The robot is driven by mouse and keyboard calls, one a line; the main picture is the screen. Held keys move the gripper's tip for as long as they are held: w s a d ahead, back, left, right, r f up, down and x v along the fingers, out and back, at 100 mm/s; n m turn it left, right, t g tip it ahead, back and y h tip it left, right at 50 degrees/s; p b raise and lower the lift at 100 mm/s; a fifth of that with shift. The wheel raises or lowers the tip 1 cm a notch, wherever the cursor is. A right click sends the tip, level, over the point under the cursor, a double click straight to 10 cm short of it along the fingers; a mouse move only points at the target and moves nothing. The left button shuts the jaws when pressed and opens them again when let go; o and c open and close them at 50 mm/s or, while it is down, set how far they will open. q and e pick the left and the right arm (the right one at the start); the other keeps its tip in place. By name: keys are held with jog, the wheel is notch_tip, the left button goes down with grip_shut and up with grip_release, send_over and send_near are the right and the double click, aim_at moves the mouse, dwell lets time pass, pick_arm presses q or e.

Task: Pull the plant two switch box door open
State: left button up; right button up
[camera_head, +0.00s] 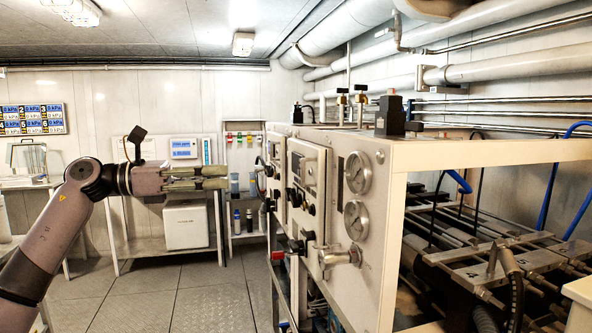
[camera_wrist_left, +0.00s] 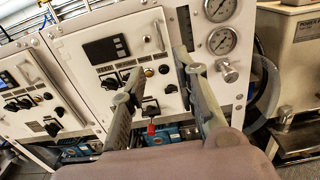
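Two pale switch box doors are set in the white machine front, and both look shut. The nearer door (camera_head: 306,178) has a dark display, a handle and black knobs; it also shows in the left wrist view (camera_wrist_left: 105,73). Its upright handle (camera_wrist_left: 158,36) is near its right edge. The farther door (camera_head: 275,170) is beyond it and shows at the left of the wrist view (camera_wrist_left: 22,97). I cannot read which is plant two. My left gripper (camera_head: 226,177) is open and empty, apart from the doors; its fingers (camera_wrist_left: 158,64) overlap the nearer door in the wrist view. My right gripper is not in view.
Two gauges (camera_head: 357,172) and a valve (camera_head: 340,257) sit right of the nearer door. Pipes and an open frame (camera_head: 480,153) fill the right side. A white table (camera_head: 160,192) stands at the back. The floor (camera_head: 160,295) left of the machine is clear.

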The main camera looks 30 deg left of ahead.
aim_at(301, 170)
pick_arm(q)
jog(key=p+x, duration=1)
jog(key=x, duration=0.5)
jog(key=shift+w+d+r+p, duration=0.2)
jog(key=shift+w+p, duration=0.1)
jog(key=shift+p, duration=0.1)
jog(key=shift+w+d+f, duration=0.25)
jog(key=shift+w+d, duration=0.05)
jog(key=shift+w, duration=0.05)
jog(key=shift+c, duration=0.5)
grip_shut()
